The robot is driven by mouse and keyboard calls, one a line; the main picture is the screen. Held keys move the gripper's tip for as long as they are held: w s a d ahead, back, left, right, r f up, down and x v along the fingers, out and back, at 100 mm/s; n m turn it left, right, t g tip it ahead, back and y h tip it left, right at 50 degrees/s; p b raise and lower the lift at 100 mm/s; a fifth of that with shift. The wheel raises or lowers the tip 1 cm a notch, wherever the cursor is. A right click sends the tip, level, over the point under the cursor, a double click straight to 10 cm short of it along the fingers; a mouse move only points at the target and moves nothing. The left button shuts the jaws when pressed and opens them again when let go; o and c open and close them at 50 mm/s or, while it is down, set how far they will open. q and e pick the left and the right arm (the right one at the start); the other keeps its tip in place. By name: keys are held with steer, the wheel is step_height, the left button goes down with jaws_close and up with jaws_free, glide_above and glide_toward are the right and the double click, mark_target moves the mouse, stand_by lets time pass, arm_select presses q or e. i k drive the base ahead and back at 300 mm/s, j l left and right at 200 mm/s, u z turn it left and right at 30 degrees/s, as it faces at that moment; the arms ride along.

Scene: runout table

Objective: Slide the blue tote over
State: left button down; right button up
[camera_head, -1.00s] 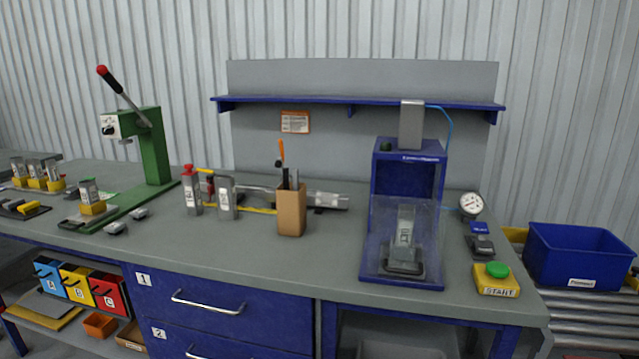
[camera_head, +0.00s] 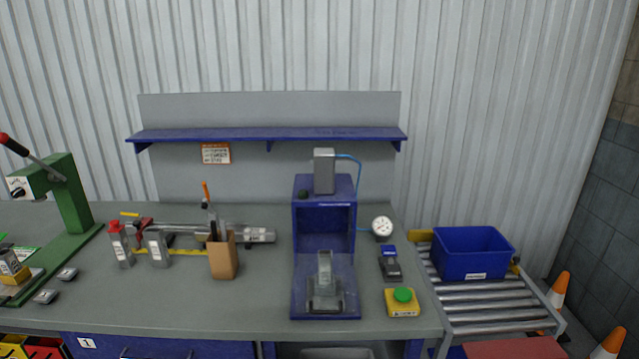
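The blue tote (camera_head: 472,254) is an open-topped bin with a white label on its front. It sits upright on the far part of the roller conveyor (camera_head: 492,301), to the right of the workbench. The conveyor's rollers in front of the tote are bare. Neither of my grippers is in view, and nothing touches the tote from the front.
The grey workbench (camera_head: 180,300) carries a blue press fixture (camera_head: 325,250), a yellow start button box (camera_head: 402,303), a gauge (camera_head: 382,227) and a brown tool holder (camera_head: 222,258). Orange cones (camera_head: 559,290) stand right of the conveyor. A red surface (camera_head: 515,347) shows at the bottom edge.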

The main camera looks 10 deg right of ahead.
mark_target(458, 254)
steer(key=z, duration=1.35)
